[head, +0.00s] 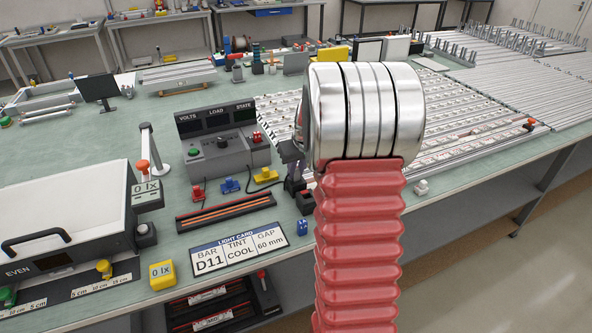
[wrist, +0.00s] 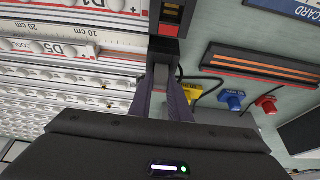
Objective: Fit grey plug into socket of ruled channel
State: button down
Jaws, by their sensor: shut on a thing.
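My gripper (wrist: 165,98) points at the bench, its dark fingers close together. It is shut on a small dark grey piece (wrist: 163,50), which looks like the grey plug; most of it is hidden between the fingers. In the head view my gripper (head: 293,172) is partly hidden behind my arm. A black block with a red top (head: 306,204) stands just below it, and also shows past the fingertips in the wrist view (wrist: 171,16). A white strip with centimetre marks (wrist: 75,47) runs left of the fingers, perhaps the ruled channel. I cannot tell whether plug and block touch.
A black tray with orange strips (head: 225,212) lies left of my gripper. Blue (head: 229,185), yellow (head: 266,175) and red (head: 197,193) plugs lie before the grey console (head: 222,145). White bars fill the bench behind.

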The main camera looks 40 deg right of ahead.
jog(key=c, duration=1.7)
grip_release()
jog(key=shift+f, duration=0.1)
jog(key=shift+o, duration=0.2)
jog(key=v, duration=1.2)
jog(key=shift+s+a, duration=0.1)
jog(key=s+a+r+n, duration=0.1)
jog(key=s+a+r, duration=0.2)
jog(key=a, duration=0.7)
jog(key=s+a+r+n, duration=0.1)
jog(key=s+a+r, duration=0.15)
jog(key=a, duration=0.65)
jog(key=s+a+f+n+t+y, duration=0.1)
jog(key=s+a+f, duration=0.2)
jog(key=s+a, duration=1.1)
jog(key=shift+s, duration=0.25)
